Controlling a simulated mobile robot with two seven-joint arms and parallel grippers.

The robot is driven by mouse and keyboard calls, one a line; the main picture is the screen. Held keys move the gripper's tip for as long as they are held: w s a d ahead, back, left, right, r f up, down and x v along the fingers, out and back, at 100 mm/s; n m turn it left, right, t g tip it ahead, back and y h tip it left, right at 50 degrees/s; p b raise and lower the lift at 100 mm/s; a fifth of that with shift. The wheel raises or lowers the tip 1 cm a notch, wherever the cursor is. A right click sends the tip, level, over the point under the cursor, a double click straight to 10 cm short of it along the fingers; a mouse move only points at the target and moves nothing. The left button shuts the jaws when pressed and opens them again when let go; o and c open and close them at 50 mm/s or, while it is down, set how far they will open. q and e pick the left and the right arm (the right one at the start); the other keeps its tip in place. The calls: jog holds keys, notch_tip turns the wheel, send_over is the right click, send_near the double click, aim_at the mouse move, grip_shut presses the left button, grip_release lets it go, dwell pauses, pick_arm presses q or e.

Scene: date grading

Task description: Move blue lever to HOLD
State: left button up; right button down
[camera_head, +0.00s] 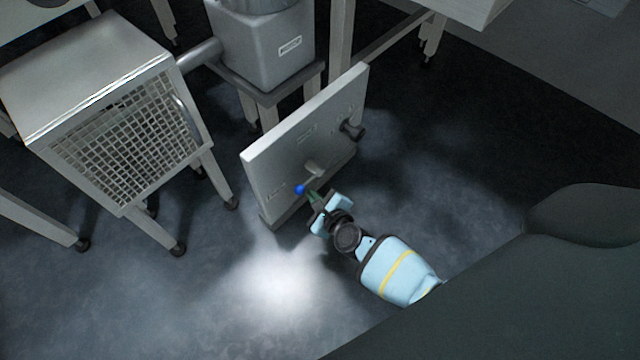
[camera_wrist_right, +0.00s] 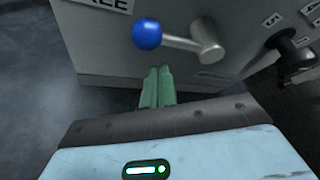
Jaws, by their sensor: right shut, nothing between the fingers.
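The blue lever is a blue ball knob (camera_head: 300,189) on a metal arm that comes from a round hub on the upright grey panel (camera_head: 262,165). In the right wrist view the blue knob (camera_wrist_right: 147,33) is left of its hub (camera_wrist_right: 209,40), with the arm nearly level. My right gripper (camera_head: 312,194) is close to the knob in the head view. Its green fingers (camera_wrist_right: 158,87) are shut and empty, below the lever arm with a gap visible in the wrist view. A label ending in "LE" is partly cut off at the top left. My left gripper is not in view.
A black knob (camera_head: 352,130) with numbered marks sits right of the lever on the same panel. A wire-mesh cabinet (camera_head: 125,140) on legs stands left. A grey machine body (camera_head: 262,45) stands behind the panel. The floor in front is clear.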

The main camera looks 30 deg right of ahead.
jog(key=shift+a+r+p, duration=0.3)
jog(key=shift+r+p, duration=0.1)
jog(key=shift+r, duration=0.1)
jog(key=shift+a+r+p, duration=0.3)
jog(key=shift+r+p, duration=0.1)
jog(key=shift+r, duration=0.1)
jog(key=shift+s+r, duration=0.1)
jog(key=shift+s, duration=0.05)
